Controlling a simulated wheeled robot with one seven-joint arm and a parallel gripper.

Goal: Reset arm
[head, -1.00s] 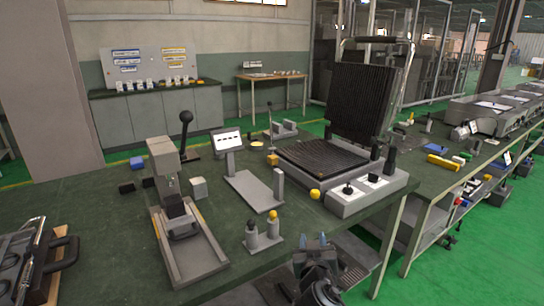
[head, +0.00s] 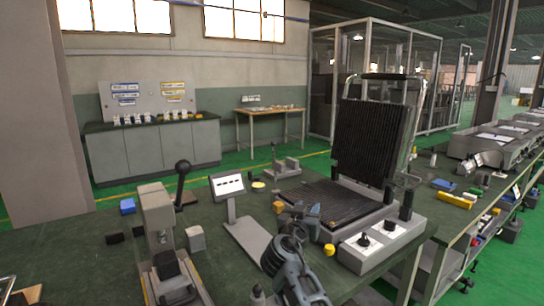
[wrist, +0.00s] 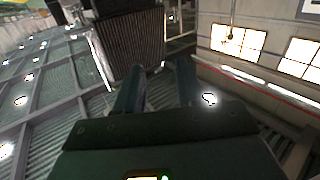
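My gripper (head: 298,210) is raised in front of the open heating press in the head view, covering part of its near side. In the wrist view, the two dark fingers of my gripper (wrist: 161,67) stand apart with nothing held between them, so it is open. The press has a black ribbed lower plate (head: 325,202) and an upright ribbed upper plate (head: 368,140). The upper plate also shows in the wrist view (wrist: 128,45), beyond the fingers. Contact between the gripper and the press cannot be made out.
A small stand with a tilted display (head: 228,186) is left of my gripper. A lever press (head: 158,215) stands farther left. A control box with knobs (head: 375,240) is at the right of the green table (head: 60,250). A yellow block (head: 454,200) lies on the right bench.

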